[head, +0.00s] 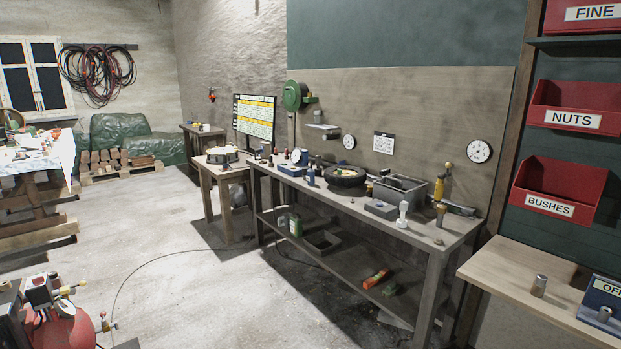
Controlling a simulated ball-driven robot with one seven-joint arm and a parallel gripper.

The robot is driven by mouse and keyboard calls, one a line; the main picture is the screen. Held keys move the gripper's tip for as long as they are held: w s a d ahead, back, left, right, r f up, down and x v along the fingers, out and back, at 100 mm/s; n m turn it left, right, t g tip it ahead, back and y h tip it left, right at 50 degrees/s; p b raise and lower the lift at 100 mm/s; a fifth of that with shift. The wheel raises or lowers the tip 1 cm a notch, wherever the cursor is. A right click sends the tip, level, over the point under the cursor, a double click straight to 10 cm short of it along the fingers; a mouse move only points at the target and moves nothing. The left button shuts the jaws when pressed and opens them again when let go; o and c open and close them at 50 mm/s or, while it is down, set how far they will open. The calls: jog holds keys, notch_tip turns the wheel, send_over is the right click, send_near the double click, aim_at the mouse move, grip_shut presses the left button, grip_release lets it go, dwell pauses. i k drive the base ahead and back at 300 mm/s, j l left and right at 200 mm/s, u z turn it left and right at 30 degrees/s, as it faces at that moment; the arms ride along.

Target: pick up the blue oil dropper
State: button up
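My gripper does not show in this view.
The dark bowl (345,178), a grey bin (400,188) and a white bottle (403,214) stand on the bench. A wooden counter (510,275) is at the right. A red machine (62,325) is at the lower left. A cable (150,262) crosses the otherwise open floor.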

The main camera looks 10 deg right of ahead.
aim_at(310, 177)
jog(key=u, duration=0.35)
jog(key=i+j+u, duration=0.3)
jog(key=i+u, duration=0.35)
jog(key=i+l+u, duration=0.1)
jog(key=i+u, duration=0.35)
jog(key=i, duration=1.25)
jog(key=i+l, duration=0.1)
jog(key=i, duration=0.65)
jog(key=i+l, duration=0.1)
jog(key=i, duration=0.65)
jog(key=j+z, duration=0.25)
jog(key=j, duration=0.4)
jog(key=j+z, duration=0.25)
jog(key=j, duration=0.4)
